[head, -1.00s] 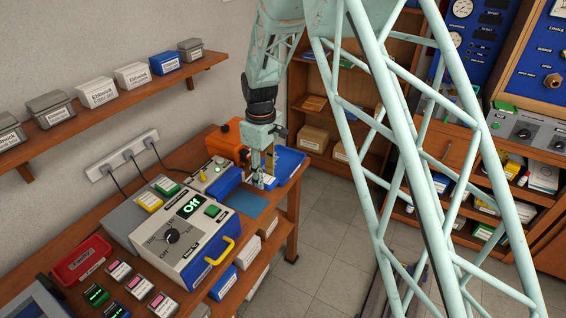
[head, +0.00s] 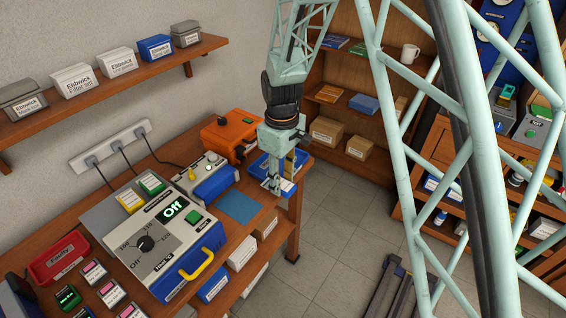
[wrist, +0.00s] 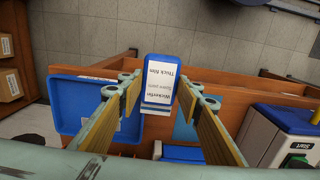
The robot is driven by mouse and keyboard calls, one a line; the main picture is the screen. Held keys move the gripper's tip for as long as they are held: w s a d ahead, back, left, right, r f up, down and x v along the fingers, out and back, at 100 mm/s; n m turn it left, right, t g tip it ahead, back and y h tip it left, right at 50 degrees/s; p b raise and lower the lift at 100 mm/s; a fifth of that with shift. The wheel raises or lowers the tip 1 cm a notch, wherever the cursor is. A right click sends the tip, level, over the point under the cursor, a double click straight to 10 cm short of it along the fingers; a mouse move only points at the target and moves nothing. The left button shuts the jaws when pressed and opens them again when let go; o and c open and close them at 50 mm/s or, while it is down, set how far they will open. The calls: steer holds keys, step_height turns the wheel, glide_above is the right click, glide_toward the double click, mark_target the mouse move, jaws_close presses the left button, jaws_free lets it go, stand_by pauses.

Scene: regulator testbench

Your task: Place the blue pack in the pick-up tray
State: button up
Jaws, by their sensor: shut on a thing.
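My gripper (head: 277,184) is shut on the blue pack (head: 289,186), which has a white label. In the wrist view the blue pack (wrist: 162,70) sits between the fingertips of my gripper (wrist: 162,92), clear of the bench. The pick-up tray (head: 262,164) is a shallow blue tray at the far end of the bench, partly hidden behind my gripper in the head view. In the wrist view the tray (wrist: 66,92) lies left of the pack, partly covered by a finger. The pack appears over the bench's front edge, beside the tray.
A blue mat (head: 238,207) lies near the tray. A blue-and-grey device (head: 206,178), an orange case (head: 228,134) and a large test unit (head: 165,245) stand on the bench. A shelf unit (head: 343,118) with boxes stands behind. Open floor (head: 330,215) lies right of the bench.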

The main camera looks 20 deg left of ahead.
steer(key=shift+w+d, duration=0.1)
steer(key=shift+d, duration=0.1)
steer(key=shift+w+f, duration=0.1)
stand_by(0.4)
steer(key=w+a, duration=0.1)
steer(key=w, duration=0.3)
steer(key=w+a+f, duration=0.1)
steer(key=w+a, duration=0.1)
steer(key=w, duration=0.3)
steer(key=w+a, duration=0.2)
steer(key=w, duration=0.3)
steer(key=shift+w+f+b, duration=0.1)
steer(key=shift+f+b, duration=0.1)
steer(key=shift+b, duration=0.1)
steer(key=shift+w+a, duration=0.1)
steer(key=shift+w, duration=0.1)
steer(key=shift+w+f, duration=0.1)
steer(key=shift+f, duration=1.65)
steer(key=shift+f+b, duration=0.2)
steer(key=shift+b, duration=0.15)
steer(key=o, duration=0.9)
steer(key=shift+r, duration=0.15)
